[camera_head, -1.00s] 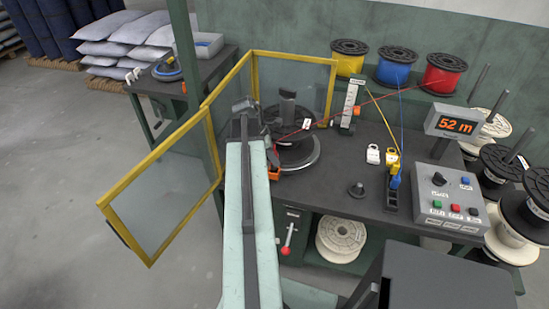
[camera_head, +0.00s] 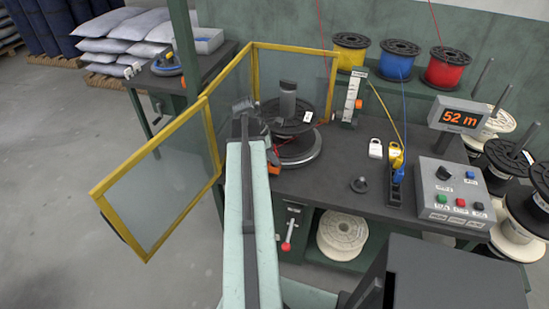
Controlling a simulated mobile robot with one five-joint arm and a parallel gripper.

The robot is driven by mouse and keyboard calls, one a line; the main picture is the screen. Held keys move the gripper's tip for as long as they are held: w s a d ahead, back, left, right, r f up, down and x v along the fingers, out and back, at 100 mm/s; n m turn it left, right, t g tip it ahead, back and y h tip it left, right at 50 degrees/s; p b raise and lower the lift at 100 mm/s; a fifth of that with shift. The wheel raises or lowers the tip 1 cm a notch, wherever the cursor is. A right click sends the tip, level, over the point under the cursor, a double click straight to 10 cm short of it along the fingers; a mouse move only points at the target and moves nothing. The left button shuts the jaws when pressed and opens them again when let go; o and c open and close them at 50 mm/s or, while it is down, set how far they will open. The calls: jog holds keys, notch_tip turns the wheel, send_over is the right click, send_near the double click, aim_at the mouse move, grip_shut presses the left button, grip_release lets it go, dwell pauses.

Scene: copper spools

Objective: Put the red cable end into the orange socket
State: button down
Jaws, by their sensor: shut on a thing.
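My gripper (camera_head: 243,106) is at the far end of my arm, beside the left of the dark reel (camera_head: 290,118) on the round turntable (camera_head: 300,154). It is shut on the red cable end, which my own arm mostly hides. The red cable (camera_head: 437,22) rises from the red spool (camera_head: 449,68) out of the top of the picture. Another red strand (camera_head: 321,20) shows at the top middle. A small orange part (camera_head: 358,104) is on the upright gauge post right of the reel. I cannot tell whether it is the orange socket.
Yellow-framed guard panels (camera_head: 157,183) stand open left of and behind the reel. Yellow (camera_head: 350,55) and blue (camera_head: 398,60) spools stand at the back. A control box (camera_head: 449,190) is at right.

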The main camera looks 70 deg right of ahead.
jog(key=c, duration=1.1)
grip_release()
jog(key=p+v, duration=0.7)
jog(key=shift+r, duration=0.4)
jog(key=shift+w, duration=0.1)
